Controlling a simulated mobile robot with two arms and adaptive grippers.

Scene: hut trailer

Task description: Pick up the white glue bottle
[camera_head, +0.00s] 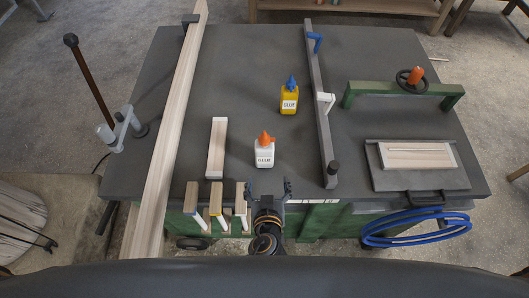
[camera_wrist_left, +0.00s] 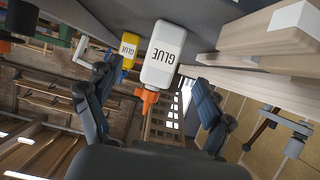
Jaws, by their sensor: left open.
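The white glue bottle (camera_head: 264,156) with an orange cap stands upright near the front middle of the dark table. My left gripper (camera_head: 268,186) is just in front of it, at the table's front edge, with its fingers spread and nothing between them. In the left wrist view the picture is upside down; the white glue bottle (camera_wrist_left: 165,50) shows ahead, between the directions of the two open fingers (camera_wrist_left: 153,85). A gap seems to remain between fingers and bottle. My right gripper is not in view.
A yellow glue bottle (camera_head: 289,101) with a blue cap stands behind the white one. A short wood block (camera_head: 216,148) lies to the left, beyond it a long plank (camera_head: 172,130). A bar clamp (camera_head: 319,100) lies to the right. Brushes (camera_head: 217,206) hang at the front edge.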

